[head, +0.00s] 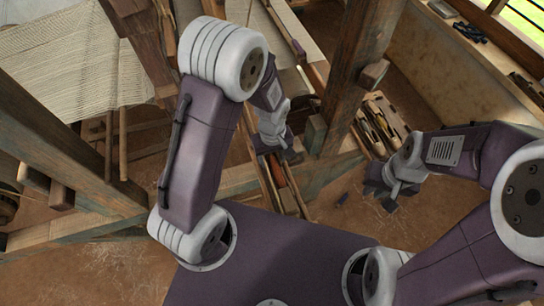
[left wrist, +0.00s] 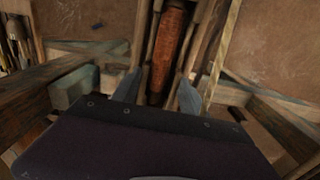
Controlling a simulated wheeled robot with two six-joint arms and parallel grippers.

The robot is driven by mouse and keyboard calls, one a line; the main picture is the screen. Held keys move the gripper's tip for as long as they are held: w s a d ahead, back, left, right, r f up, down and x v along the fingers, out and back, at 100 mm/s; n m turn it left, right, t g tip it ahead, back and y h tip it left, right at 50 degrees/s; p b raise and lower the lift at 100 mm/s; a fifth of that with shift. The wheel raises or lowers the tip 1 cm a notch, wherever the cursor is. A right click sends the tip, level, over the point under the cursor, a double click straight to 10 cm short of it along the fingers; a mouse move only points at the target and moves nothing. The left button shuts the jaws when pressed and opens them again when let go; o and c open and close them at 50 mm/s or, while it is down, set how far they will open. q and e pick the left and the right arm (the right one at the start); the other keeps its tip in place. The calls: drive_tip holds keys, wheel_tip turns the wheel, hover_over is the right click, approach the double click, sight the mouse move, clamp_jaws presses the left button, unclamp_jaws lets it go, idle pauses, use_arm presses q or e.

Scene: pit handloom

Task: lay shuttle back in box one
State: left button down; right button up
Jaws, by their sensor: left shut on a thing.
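The shuttle shows a long reddish-brown middle (left wrist: 168,45) in the left wrist view, and a small part of it (head: 278,170) in the head view. It lies lengthwise between the wooden walls of a narrow box (head: 290,200). My left gripper (head: 279,152) is at the shuttle's near part, with its fingers (left wrist: 158,92) on either side of it, shut on it. I cannot tell whether the shuttle rests on the box floor. My palm hides its near end. My right gripper (head: 383,184) is off to the right, away from the shuttle; its jaw opening is unclear.
A wooden post (head: 355,70) of the loom stands just right of my left gripper. A wooden tray (head: 385,125) with several slender items lies behind my right gripper. Pale cloth (head: 75,60) stretches at upper left. The bare floor (head: 345,215) near my right gripper is mostly clear.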

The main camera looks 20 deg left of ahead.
use_arm(q)
drive_tip(key=shift+w+f, duration=0.1)
drive_tip(key=shift+f, duration=0.1)
drive_tip(key=shift+r, duration=0.1)
drive_tip(key=c, duration=0.5)
unclamp_jaws()
drive_tip(key=shift+s, duration=0.2)
drive_tip(key=shift+w, duration=0.1)
wheel_tip(320, 180, up, 8)
drive_tip(key=p, duration=0.7)
